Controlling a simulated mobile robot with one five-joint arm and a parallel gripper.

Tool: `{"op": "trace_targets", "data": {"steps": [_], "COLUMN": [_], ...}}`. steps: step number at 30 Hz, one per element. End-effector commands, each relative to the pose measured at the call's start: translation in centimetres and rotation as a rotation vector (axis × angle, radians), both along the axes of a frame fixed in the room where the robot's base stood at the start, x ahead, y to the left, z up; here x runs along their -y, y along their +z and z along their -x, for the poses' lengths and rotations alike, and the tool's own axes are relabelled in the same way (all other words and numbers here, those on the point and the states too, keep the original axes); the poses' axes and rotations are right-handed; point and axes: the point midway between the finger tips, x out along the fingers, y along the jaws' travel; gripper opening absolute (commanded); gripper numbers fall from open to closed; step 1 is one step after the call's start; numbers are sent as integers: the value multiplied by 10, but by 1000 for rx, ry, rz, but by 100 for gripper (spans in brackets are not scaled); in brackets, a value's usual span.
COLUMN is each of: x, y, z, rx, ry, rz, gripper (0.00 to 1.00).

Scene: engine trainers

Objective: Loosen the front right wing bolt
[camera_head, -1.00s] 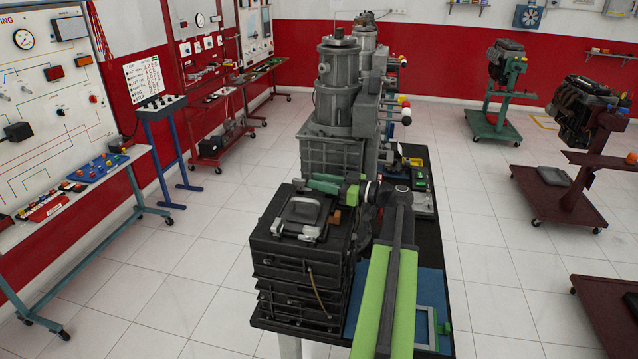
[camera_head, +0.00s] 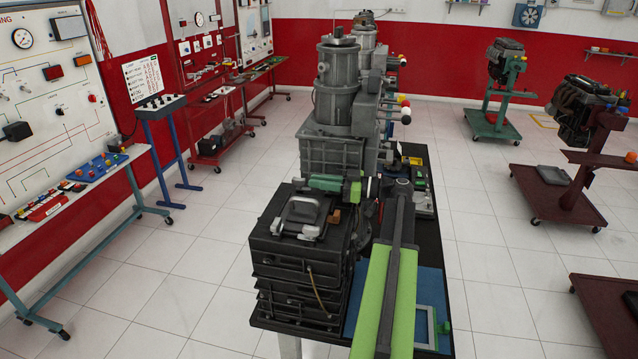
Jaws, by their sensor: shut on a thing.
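A black stacked box unit (camera_head: 298,268) stands at the near end of the bench, with a grey handle-like fitting (camera_head: 303,218) on its lid. My arm reaches up from the bottom and bends left, with its green wrist lying across the rear of the lid. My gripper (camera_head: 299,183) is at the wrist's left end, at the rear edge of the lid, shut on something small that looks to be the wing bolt. The bolt is too small and too hidden to make out clearly. A small brown block (camera_head: 334,217) shows on the lid just below the wrist.
A tall grey cylindrical machine (camera_head: 338,85) stands close behind my wrist. A blue mat (camera_head: 433,285) with a grey frame lies right of the box. Training panels line the left wall, and engine stands (camera_head: 570,185) stand at the right. The tiled floor between is clear.

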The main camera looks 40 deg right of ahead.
Motion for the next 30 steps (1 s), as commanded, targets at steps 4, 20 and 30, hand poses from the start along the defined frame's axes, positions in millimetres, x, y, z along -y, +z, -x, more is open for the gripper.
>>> {"op": "trace_targets", "data": {"steps": [4, 20, 30], "x": [-2, 14, 66], "y": [-1, -1, -1], "z": [0, 21, 102], "rx": [-2, -1, -1], "ry": [5, -1, -2], "rz": [1, 1, 1], "gripper": [31, 36, 36]}}
